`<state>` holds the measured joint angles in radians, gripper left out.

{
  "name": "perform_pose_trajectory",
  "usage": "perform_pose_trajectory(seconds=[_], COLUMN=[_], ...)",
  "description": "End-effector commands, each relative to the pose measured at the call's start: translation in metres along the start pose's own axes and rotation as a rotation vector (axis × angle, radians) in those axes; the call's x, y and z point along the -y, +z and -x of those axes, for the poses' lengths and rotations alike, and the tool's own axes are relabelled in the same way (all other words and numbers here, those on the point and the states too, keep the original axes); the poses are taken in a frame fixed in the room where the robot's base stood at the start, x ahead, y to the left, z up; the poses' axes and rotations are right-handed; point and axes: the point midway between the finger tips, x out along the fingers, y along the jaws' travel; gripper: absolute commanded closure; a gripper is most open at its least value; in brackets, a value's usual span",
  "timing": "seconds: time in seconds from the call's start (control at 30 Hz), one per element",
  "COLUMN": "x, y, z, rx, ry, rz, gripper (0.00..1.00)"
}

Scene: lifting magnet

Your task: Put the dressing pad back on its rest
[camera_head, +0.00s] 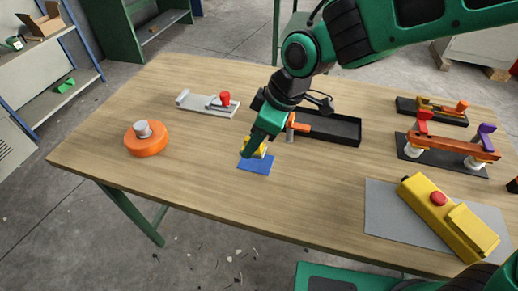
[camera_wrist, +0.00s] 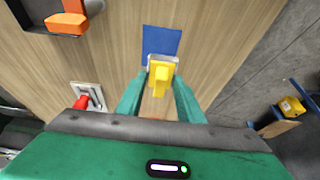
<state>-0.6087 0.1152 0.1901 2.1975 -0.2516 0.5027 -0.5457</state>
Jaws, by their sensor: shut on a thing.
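The dressing pad (camera_wrist: 161,77) appears as a yellow grip on a pale grey base. My gripper (camera_wrist: 162,88) is shut on its yellow grip in the wrist view. In the head view my gripper (camera_head: 251,148) partly hides the pad, and a bit of yellow (camera_head: 261,151) shows beside the finger. A flat blue square (camera_wrist: 161,42), likely its rest, lies on the table; it also shows in the head view (camera_head: 256,165). The pad's base overlaps the blue square's near edge in the wrist view. I cannot tell whether it touches the surface.
The wooden table (camera_head: 195,175) is clear left of the blue square. Nearby are a black tray (camera_head: 335,127), a plate with a red-knobbed clamp (camera_head: 210,103) and an orange disc (camera_head: 146,141). A yellow lifting magnet (camera_head: 450,218) lies on a grey mat at the right.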

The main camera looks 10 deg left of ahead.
Motion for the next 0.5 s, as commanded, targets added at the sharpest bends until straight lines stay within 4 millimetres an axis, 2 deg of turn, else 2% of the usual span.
perform_pose_trajectory(seconds=[0.17, 0.4, 0.5], x=[-0.008, -0.008, -0.008], y=[0.008, 0.020, 0.023], z=[-0.006, -0.034, -0.040], rx=[0.001, 0.002, 0.002], ry=[-0.001, -0.001, 0.000], rz=[-0.001, -0.003, -0.002], gripper=[0.84, 0.84, 0.84])
